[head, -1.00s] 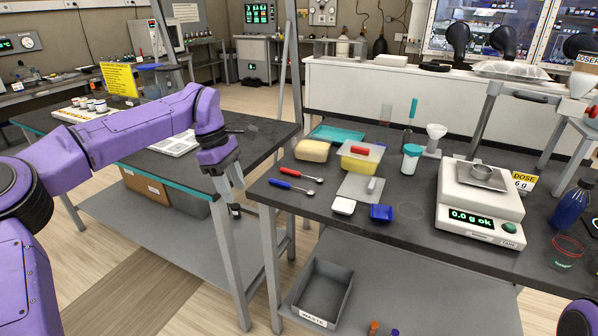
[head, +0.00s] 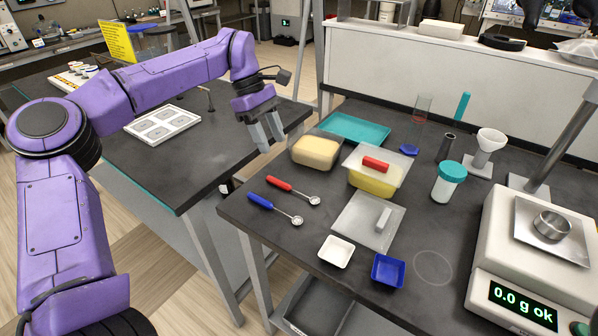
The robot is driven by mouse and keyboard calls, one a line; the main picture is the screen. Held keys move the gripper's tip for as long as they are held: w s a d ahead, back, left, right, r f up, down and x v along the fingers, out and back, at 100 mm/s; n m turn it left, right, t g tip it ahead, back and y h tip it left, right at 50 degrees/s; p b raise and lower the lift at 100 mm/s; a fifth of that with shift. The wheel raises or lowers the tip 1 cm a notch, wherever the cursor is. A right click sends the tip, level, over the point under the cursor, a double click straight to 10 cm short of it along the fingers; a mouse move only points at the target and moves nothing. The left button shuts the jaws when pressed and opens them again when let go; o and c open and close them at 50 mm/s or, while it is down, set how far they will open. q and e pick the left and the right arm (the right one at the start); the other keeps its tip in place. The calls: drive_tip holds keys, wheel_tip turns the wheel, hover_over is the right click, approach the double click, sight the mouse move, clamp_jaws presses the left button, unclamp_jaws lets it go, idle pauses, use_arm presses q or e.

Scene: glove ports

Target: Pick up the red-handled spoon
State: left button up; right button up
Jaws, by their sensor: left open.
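The red-handled spoon (head: 292,190) lies on the dark bench near its left edge, its handle toward the upper left and its small metal bowl toward the lower right. A blue-handled spoon (head: 274,208) lies beside it, a little nearer and to the left, roughly parallel. My left gripper (head: 269,145) is open and empty, pointing down. In the picture it appears just above and slightly left of the red handle, near the bench's left edge and apart from both spoons. My right gripper is not in the head view.
A yellowish block in a clear tub (head: 317,151) stands behind the spoons. A yellow tub (head: 371,184) with a red-handled lid, a clear lid (head: 367,222), a white dish (head: 336,251) and a blue dish (head: 388,270) are to the right. A balance (head: 535,260) stands far right.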

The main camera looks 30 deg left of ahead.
sight(283, 183)
use_arm(q)
drive_tip(key=x, duration=0.3)
drive_tip(key=s+x, duration=0.1)
drive_tip(key=x, duration=0.6)
drive_tip(key=shift+s+p, duration=0.3)
drive_tip(key=shift+p, duration=0.05)
drive_tip(key=shift+f, duration=0.1)
drive_tip(key=shift+a, duration=0.1)
clamp_jaws()
